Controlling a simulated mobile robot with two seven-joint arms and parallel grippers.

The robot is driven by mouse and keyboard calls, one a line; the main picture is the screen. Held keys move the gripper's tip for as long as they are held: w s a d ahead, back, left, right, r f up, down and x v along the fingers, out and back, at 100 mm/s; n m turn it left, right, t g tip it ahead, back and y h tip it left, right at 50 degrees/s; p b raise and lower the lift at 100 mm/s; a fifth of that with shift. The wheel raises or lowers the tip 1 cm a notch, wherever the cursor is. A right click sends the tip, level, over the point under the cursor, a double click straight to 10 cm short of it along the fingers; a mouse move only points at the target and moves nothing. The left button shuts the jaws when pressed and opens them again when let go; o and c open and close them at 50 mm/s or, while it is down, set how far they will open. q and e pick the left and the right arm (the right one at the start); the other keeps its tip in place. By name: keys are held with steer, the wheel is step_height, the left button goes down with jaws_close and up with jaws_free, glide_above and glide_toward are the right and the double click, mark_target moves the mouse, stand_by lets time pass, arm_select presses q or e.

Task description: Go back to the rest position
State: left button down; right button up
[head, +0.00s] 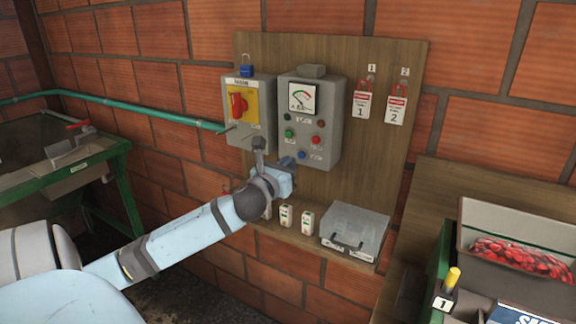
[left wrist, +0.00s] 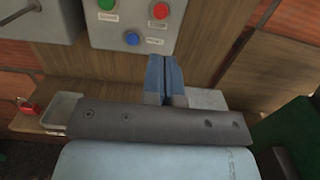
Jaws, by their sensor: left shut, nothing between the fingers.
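My left arm reaches in from the lower left of the head view. Its left gripper (head: 288,163) is in front of the lower part of the grey control box (head: 322,143). In the left wrist view the blue fingers of the left gripper (left wrist: 165,72) are together, with nothing held between them. They point toward the box's buttons, with the blue button (left wrist: 132,39) to their upper left. I cannot tell whether the fingertips touch the box. My right gripper is in neither view.
The yellow switch box (head: 241,133) with a red knob and blue padlock is left of the control box. A small shelf below holds a grey case (head: 355,231).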

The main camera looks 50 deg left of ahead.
arm_select(q)
steer(key=shift+f, duration=0.1)
stand_by(0.3)
steer(key=s+d+f+n+g+h, duration=0.2)
steer(key=s+d+f+n, duration=0.3)
steer(key=f, duration=0.7)
steer(key=s+d+f+n+g+h, duration=0.2)
steer(key=d+f+n, duration=0.55)
steer(key=f, duration=0.45)
steer(key=s+d+f+n+g+h, duration=0.1)
steer(key=s+d+f+n+h, duration=0.1)
steer(key=s+d+f+n, duration=0.5)
steer(key=s+d+f+n+g+h, duration=0.2)
steer(key=s+d+f+n, duration=0.5)
steer(key=d+n, duration=0.3)
steer(key=shift+s+d+f+h, duration=0.15)
steer(key=shift+s+d+h, duration=0.15)
steer(key=shift+s+d, duration=0.65)
steer(key=shift+w+d, duration=0.15)
steer(key=shift+w, duration=0.1)
